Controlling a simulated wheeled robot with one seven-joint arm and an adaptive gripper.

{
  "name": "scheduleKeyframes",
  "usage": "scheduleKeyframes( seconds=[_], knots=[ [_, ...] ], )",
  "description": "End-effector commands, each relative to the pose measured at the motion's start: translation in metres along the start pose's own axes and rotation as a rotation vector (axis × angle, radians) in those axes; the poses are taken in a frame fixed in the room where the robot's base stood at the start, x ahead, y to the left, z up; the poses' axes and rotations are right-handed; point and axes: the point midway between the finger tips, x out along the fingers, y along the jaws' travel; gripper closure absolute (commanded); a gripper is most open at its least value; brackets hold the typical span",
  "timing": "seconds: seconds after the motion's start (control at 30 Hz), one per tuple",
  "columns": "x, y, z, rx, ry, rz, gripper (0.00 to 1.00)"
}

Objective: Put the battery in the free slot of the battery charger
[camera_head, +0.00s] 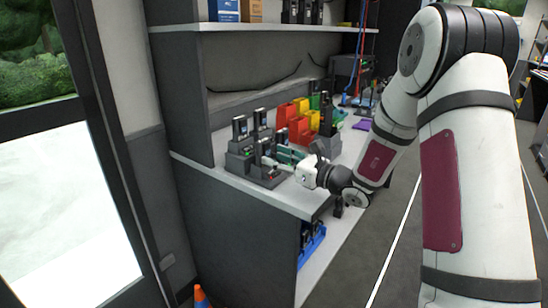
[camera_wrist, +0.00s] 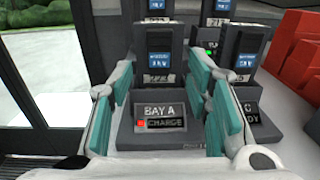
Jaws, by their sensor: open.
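The battery charger (camera_head: 240,163) is a grey stepped block on the counter, with several dark upright batteries in its bays. In the wrist view, a dark battery with a blue label (camera_wrist: 158,62) stands upright behind a sign reading BAY A, CHARGE (camera_wrist: 160,124) with a red light. My gripper (camera_wrist: 161,82) is open, its teal-padded fingers left and right of this battery, with gaps visible on both sides. In the head view my gripper (camera_head: 277,160) is at the charger's front right. I cannot tell which slot is free; my fingers hide parts of the charger.
Another battery (camera_wrist: 238,50) stands in the bay at right, whose sign is partly hidden. A green light (camera_wrist: 210,47) shows behind. Red and yellow bins (camera_head: 300,118) stand right of the charger. A shelf (camera_head: 255,27) hangs above; a window is at left.

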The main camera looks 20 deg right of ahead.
Motion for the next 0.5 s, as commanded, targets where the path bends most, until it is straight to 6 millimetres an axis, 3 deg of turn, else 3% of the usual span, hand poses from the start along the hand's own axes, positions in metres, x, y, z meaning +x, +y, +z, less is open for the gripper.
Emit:
scheduleKeyframes(
  seconds=[0.3,0.5],
  knots=[
    [-0.065,-0.001,0.000,0.000,0.001,-0.004,0.55],
    [-0.094,-0.001,0.000,-0.001,-0.001,-0.002,0.55]
  ],
)
